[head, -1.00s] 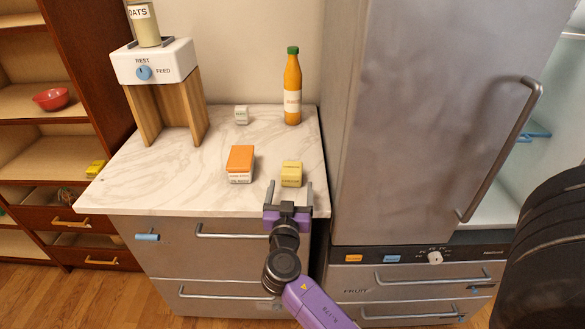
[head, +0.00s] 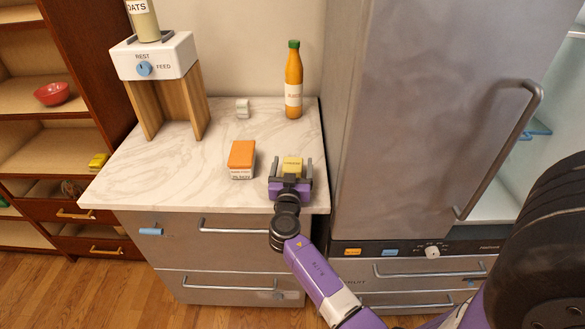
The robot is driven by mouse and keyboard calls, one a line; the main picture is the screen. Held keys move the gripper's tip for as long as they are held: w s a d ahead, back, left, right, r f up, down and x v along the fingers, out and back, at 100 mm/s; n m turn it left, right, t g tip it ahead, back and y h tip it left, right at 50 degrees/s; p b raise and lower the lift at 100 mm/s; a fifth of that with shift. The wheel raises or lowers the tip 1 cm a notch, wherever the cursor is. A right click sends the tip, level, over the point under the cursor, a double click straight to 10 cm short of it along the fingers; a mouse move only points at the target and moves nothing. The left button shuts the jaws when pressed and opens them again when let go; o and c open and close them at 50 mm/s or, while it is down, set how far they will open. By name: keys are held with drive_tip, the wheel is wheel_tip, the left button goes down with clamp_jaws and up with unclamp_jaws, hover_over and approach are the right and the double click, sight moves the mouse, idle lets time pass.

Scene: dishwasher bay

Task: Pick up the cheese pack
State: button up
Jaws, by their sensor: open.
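A small yellow pack (head: 292,164), which looks like the cheese pack, stands on the marble-topped counter (head: 170,181) near its front right part. My gripper (head: 291,167) is open, with one finger on each side of the yellow pack. The lower part of the pack is hidden behind the gripper's purple body. I cannot tell whether the fingers touch it.
An orange-topped box (head: 241,159) stands just left of the gripper. An oats dispenser (head: 155,60) is at the back left. A tall fridge door (head: 420,120) rises to the right.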

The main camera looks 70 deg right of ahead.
drive_tip(key=c, duration=1.6)
drive_tip(key=shift+c, duration=0.6)
drive_tip(key=shift+r, duration=0.2)
